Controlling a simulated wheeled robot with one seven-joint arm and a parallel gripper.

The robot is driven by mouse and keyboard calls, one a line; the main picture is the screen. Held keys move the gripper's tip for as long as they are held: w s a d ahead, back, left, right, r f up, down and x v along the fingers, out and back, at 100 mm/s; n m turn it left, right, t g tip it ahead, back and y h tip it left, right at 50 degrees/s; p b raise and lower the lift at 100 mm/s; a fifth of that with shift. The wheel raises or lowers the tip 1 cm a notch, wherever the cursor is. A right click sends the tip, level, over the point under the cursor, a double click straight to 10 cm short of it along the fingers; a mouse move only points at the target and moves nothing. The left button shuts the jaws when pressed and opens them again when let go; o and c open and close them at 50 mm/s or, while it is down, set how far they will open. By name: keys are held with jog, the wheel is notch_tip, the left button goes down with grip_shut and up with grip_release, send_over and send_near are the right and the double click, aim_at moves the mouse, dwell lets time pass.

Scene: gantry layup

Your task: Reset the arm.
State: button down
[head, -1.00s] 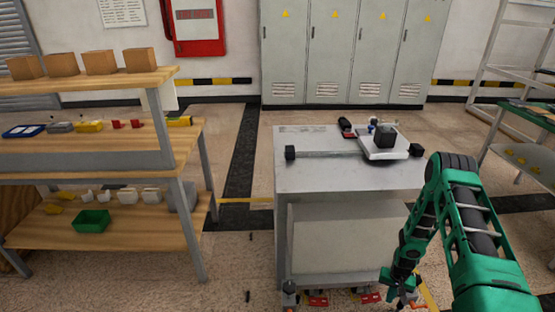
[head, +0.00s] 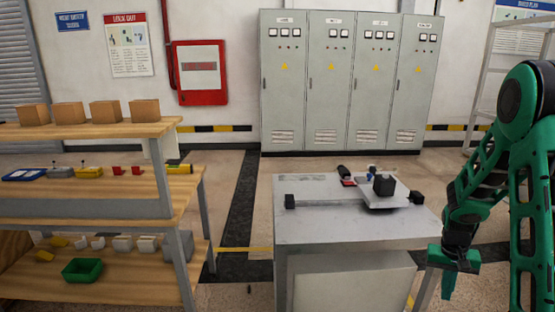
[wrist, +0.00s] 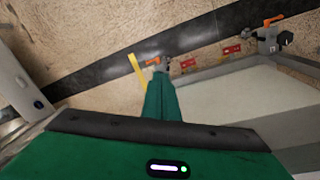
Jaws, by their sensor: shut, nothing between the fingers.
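My green arm is at the right of the head view, bent with its end hanging down. My gripper (head: 447,284) is at its lower end, pointing down, just right of the grey table (head: 310,228) and apart from it. Its fingers are together with nothing between them. In the wrist view, my gripper (wrist: 160,95) points out over the floor, beside a pale panel with a grey rim.
The table carries a rail, a white plate (head: 378,203) with a black block (head: 384,185), and small tools. A wooden shelf unit (head: 100,132) with boxes and bins stands left. Grey cabinets (head: 345,90) line the wall. Floor between shelf and table is mostly clear.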

jog(key=s+a+r+y, duration=0.1)
jog(key=s+a+r, duration=0.3)
jog(key=s+r, duration=0.6)
jog(key=s+a+r, duration=0.5)
jog(key=s+r, duration=0.5)
jog(key=s, duration=0.8)
jog(key=shift+s+a+r+m+t+y, duration=0.2)
jog(key=shift+s+r+m+t+y, duration=0.1)
jog(key=shift+m+y, duration=0.1)
jog(key=shift+w+f, duration=0.3)
jog(key=shift+w, duration=0.35)
